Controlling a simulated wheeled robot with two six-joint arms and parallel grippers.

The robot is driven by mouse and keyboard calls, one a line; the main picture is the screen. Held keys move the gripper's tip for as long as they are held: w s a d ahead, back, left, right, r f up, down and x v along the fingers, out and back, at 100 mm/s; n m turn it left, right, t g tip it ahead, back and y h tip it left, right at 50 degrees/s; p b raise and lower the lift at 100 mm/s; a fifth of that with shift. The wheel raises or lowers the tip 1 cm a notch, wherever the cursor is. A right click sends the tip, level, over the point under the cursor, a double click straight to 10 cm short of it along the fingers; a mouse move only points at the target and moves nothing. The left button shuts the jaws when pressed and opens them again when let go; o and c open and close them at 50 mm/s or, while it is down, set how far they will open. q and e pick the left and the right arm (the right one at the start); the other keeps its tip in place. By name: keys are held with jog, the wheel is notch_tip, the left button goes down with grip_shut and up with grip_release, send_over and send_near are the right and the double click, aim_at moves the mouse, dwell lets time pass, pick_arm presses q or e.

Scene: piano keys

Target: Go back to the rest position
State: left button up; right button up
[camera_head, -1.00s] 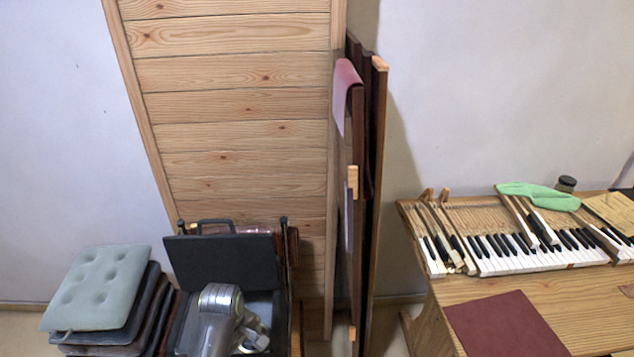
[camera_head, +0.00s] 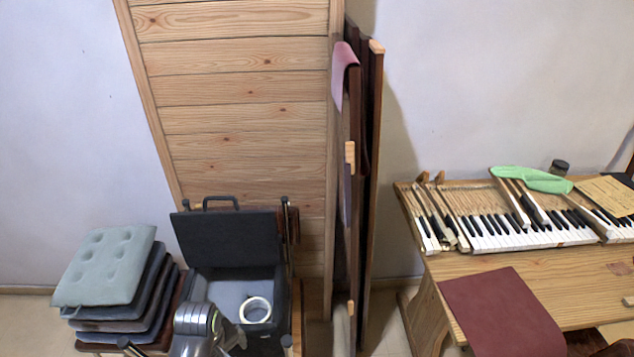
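A silver-grey rounded piece of my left arm shows at the bottom left in the head view, in front of the open black case (camera_head: 225,238). No fingertips of my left gripper are visible. My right arm and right gripper are out of the picture. The piano keyboard (camera_head: 530,240) lies on the wooden bench at the right, with several loose keys (camera_head: 437,215) at its left end. A green cloth (camera_head: 532,179) lies at its back edge. No gripper shows near the keys.
A white ring-shaped roll (camera_head: 246,311) sits in the case. A stack of cushions (camera_head: 112,265) stands to its left. Tall boards (camera_head: 371,200) lean by the wooden panel (camera_head: 235,120). A dark red sheet (camera_head: 500,312) covers part of the bench (camera_head: 580,292). A small jar (camera_head: 559,167) stands behind.

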pick_arm(q)
jog(key=s+a+r+m+t+y, duration=0.1)
jog(key=s+a+r+m, duration=0.2)
jog(key=s, duration=0.4)
jog(key=s+a+r+m+t, duration=0.1)
jog(key=s+a+r+m, duration=0.15)
jog(key=s, duration=0.35)
jog(key=s+a+r+m+t+y, duration=0.1)
jog(key=s+a+r+m, duration=0.2)
jog(key=s, duration=0.4)
notch_tip(320, 180, down, 25)
jog(key=a+g, duration=0.1)
jog(key=a, duration=0.1)
jog(key=s+d+f+g+h+b, duration=0.1)
jog(key=s+f, duration=1.4)
jog(key=f, duration=0.2)
jog(key=shift+d+f+g, duration=0.2)
jog(key=shift+d+g, duration=0.05)
jog(key=shift+g, duration=0.05)
jog(key=shift+s, duration=0.1)
